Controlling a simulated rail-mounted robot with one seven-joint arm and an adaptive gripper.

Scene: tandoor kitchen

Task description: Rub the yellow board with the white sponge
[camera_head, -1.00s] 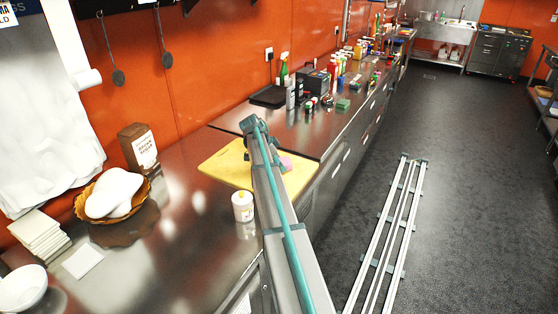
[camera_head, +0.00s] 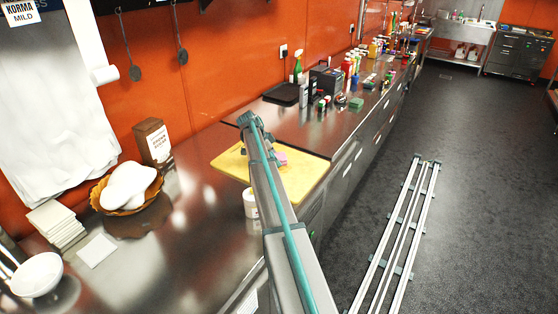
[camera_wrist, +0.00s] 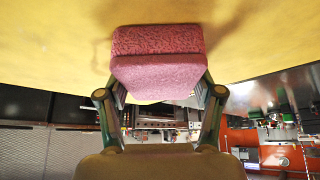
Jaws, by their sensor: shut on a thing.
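The yellow board (camera_head: 308,178) lies flat on the steel counter, partly covered by my arm in the head view. It fills the top of the wrist view (camera_wrist: 50,45). A pink sponge (camera_wrist: 158,75) is between the fingers of my gripper (camera_wrist: 160,92), which is shut on it. The sponge is at the board's surface, with a shadow beside it; I cannot tell how firmly it touches. In the head view only a bit of the pink sponge (camera_head: 282,158) shows beside my arm. The held sponge looks pink, and I make out no white sponge.
A white tub (camera_head: 250,203) stands close to the board's near left edge, partly behind my arm. A black tray (camera_head: 283,94) and several bottles stand beyond.

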